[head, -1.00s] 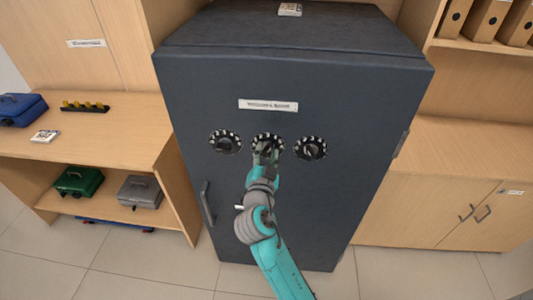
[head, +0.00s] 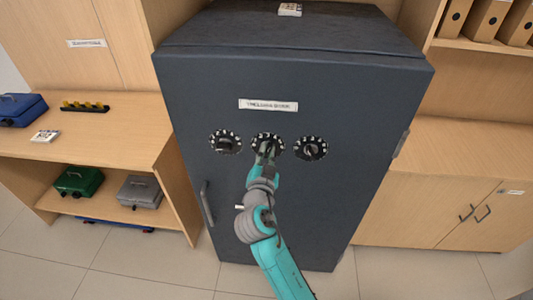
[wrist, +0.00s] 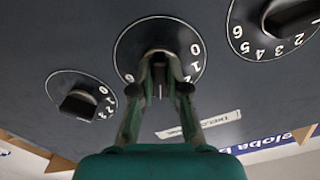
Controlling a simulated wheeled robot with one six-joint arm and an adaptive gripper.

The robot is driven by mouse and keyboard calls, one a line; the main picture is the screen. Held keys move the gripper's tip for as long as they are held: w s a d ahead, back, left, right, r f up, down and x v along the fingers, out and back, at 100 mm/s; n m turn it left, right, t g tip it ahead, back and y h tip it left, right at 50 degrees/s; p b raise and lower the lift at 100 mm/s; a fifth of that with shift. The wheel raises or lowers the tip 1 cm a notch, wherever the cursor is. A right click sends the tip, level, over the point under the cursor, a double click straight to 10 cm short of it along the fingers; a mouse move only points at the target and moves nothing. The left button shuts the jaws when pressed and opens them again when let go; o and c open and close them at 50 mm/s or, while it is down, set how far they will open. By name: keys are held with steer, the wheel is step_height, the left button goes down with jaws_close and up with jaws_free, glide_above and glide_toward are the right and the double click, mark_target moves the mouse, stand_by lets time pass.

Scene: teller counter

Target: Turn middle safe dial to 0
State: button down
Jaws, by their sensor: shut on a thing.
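The dark safe (head: 300,200) has a row of three black dials with white numbers on its door. My gripper (head: 267,154) reaches the middle dial (head: 268,137) from below and covers its lower part. In the wrist view, my gripper (wrist: 160,80) has its two fingers closed around the knob of the middle dial (wrist: 130,48). The fingers hide most of the knob, so its pointer cannot be read. The digits 0 and 1 show right of the fingers, and a 9 or 6 shows at the left.
The left dial (head: 225,142) and right dial (head: 311,148) sit close on either side. A label (head: 268,105) is above the dials, and a door handle (head: 206,203) is at lower left. Wooden shelves (head: 110,130) and a cabinet (head: 450,200) flank the safe.

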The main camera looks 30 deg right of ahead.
steer(key=n, duration=1.1)
steer(key=shift+n, duration=0.3)
steer(key=n, duration=1.1)
steer(key=shift+n, duration=0.3)
steer(key=c, duration=1.2)
jaws_free()
steer(key=shift+o, duration=0.2)
steer(key=v, duration=1.2)
